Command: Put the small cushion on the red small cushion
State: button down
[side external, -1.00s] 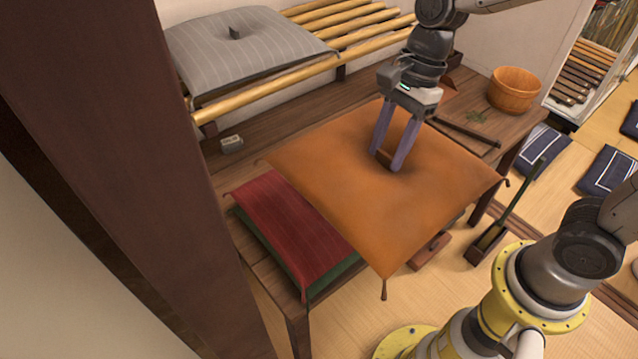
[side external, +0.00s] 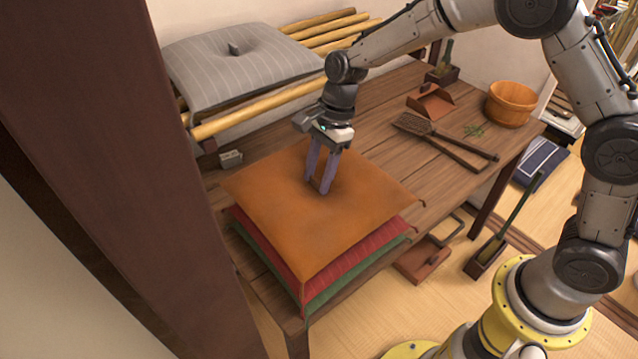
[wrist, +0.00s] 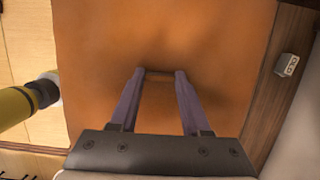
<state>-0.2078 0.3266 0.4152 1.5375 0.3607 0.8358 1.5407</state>
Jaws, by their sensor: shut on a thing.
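An orange cushion (side external: 270,215) lies over the red cushion (side external: 350,257), covering most of its top, in the side external view. The red cushion lies on a green cushion (side external: 345,284) at the table's near left corner. My gripper (side external: 319,190) points down at the middle of the orange cushion and is shut on its small central tab. In the wrist view, the orange cushion (wrist: 200,45) fills most of the picture, with my gripper's fingers (wrist: 160,75) on the tab. Whether the orange cushion rests fully on the red one is hard to tell.
A grey striped cushion (side external: 235,60) lies on a bamboo rack at the back left. A small grey block (side external: 230,158) sits behind the stack. A brush-like tool (side external: 440,138), a dustpan (side external: 430,103) and a wooden tub (side external: 511,103) stand at the right.

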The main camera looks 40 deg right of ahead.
jog(key=shift+f, duration=1.4)
jog(key=shift+f, duration=0.1)
jog(key=shift+c, duration=1.8)
grip_release()
jog(key=s+d+r+n+t, duration=0.1)
jog(key=s+d+r+n, duration=0.15)
jog(key=r, duration=0.65)
jog(key=s+d+r+n, duration=0.1)
jog(key=s+d+r, duration=0.25)
jog(key=r, duration=0.45)
jog(key=s+d+r+n+t+h, duration=0.1)
jog(key=s+d+n+t, duration=0.1)
jog(key=s+d+n, duration=0.2)
jog(key=s+d+r+n+t+h, duration=0.1)
jog(key=s+d+n, duration=0.4)
jog(key=s+n, duration=0.5)
jog(key=s+t+h, duration=0.1)
jog(key=s, duration=0.6)
jog(key=shift+t, duration=0.3)
